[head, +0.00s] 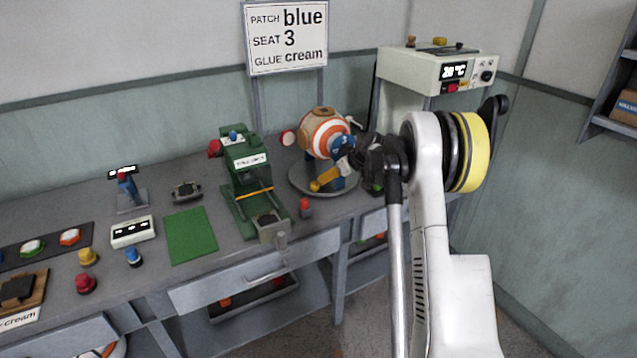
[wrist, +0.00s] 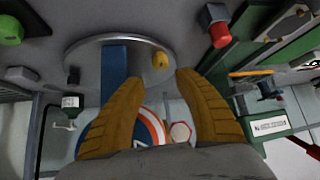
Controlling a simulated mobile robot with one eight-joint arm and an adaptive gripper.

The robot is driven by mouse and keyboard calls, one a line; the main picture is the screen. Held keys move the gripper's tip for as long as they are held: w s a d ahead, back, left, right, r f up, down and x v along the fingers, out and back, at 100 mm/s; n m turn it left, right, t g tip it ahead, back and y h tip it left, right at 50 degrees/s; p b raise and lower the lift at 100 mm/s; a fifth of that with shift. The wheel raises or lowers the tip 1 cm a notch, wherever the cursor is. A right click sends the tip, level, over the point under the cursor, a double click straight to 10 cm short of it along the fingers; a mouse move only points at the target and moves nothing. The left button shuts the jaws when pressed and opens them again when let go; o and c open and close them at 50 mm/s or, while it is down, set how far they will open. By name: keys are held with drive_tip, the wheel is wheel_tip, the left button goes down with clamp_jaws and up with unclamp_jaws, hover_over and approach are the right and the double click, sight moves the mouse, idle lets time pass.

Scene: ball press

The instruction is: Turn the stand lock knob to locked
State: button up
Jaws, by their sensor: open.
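The ball (head: 325,133), striped orange and white with a tan top, sits in a stand with a round grey base (head: 296,180). In the wrist view, the ball (wrist: 153,128) shows partly behind my fingers, and the base (wrist: 85,47) lies beyond the fingertips. A small yellow knob (wrist: 160,61) is on the base, close to a blue upright (wrist: 115,72). My gripper (wrist: 158,78) is open, its two tan fingers apart with the knob just beyond the gap. In the head view, my gripper (head: 329,177) is low beside the ball, and the knob (head: 315,186) is partly hidden. Contact cannot be told.
A green press (head: 243,170) stands left of the stand, with a red knob (head: 305,207) in front of it. A green mat (head: 190,235) and several coloured knobs lie further left. A white temperature box (head: 440,68) stands behind on the right.

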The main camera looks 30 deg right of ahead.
sight(317, 184)
drive_tip(key=b+x, duration=0.4)
drive_tip(key=x, duration=0.6)
drive_tip(key=shift+w+f, duration=0.25)
clamp_jaws()
